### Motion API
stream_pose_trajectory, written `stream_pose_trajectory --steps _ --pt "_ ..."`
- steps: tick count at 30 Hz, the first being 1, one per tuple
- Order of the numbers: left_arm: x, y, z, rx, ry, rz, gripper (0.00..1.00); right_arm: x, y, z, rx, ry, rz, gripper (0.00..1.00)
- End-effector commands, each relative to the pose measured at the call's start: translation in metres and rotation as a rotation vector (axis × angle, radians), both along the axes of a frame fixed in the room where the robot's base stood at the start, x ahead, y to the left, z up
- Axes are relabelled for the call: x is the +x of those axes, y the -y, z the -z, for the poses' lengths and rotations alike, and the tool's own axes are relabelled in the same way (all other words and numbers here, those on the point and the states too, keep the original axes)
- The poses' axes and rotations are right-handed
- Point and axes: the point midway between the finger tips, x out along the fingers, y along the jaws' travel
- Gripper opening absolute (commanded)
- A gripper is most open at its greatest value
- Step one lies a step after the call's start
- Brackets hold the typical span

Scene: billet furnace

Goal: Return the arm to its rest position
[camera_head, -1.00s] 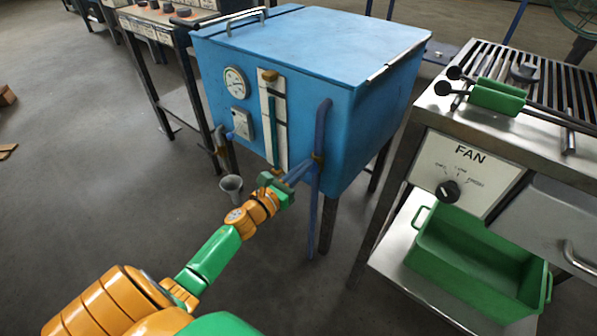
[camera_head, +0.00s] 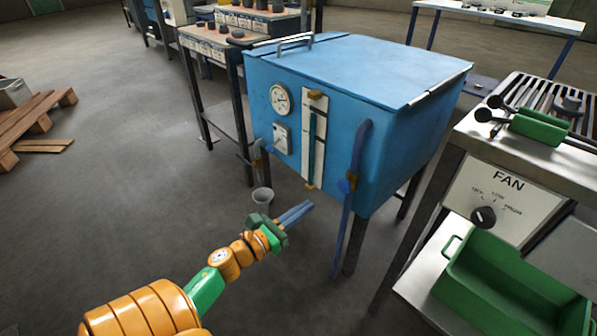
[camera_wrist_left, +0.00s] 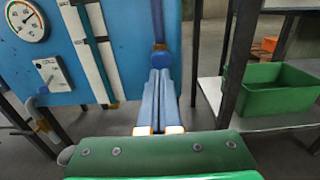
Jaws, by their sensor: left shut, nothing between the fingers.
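My left arm comes in from the lower left in the head view. Its gripper (camera_head: 296,213) is shut and empty, its blue fingers side by side, in front of and below the blue furnace box (camera_head: 330,125). In the left wrist view the closed fingers (camera_wrist_left: 159,95) point toward the furnace front, near a blue valve on its pipe. A gap between the fingers and the furnace shows in the head view. My right gripper is out of view.
A grey funnel cup (camera_head: 262,198) stands close to the left gripper, under the furnace's left side. A steel cooling table (camera_head: 480,150) with a green bin (camera_head: 500,290) stands at right. A wooden pallet (camera_head: 30,122) lies at left. The floor between is clear.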

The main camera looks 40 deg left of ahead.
Motion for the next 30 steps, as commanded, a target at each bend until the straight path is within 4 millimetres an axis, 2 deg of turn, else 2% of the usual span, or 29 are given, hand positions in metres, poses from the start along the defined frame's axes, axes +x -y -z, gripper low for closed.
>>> stream_pose_trajectory --steps 5,17,20,23,24,25,27,30 --pt "-0.011 -0.001 0.000 0.001 0.000 0.000 0.00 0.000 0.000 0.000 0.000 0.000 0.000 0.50" --pt "-0.012 -0.001 0.000 0.001 -0.001 0.000 0.00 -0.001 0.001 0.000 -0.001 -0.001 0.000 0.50" --pt "-0.012 -0.004 0.016 -0.101 -0.039 -0.026 0.00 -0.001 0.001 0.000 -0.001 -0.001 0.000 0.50" --pt "-0.022 -0.010 0.082 -0.543 -0.192 -0.160 0.00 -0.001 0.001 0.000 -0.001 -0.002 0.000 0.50" --pt "-0.032 -0.010 0.120 -0.788 -0.271 -0.257 0.00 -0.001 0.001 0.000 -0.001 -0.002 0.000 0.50" --pt "-0.042 -0.007 0.150 -0.971 -0.327 -0.341 0.00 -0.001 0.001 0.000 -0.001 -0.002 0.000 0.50" --pt "-0.072 0.004 0.212 -1.350 -0.426 -0.557 0.00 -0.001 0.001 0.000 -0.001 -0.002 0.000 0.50" --pt "-0.121 0.025 0.278 -1.747 -0.492 -0.880 0.00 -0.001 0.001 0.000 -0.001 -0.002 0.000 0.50"
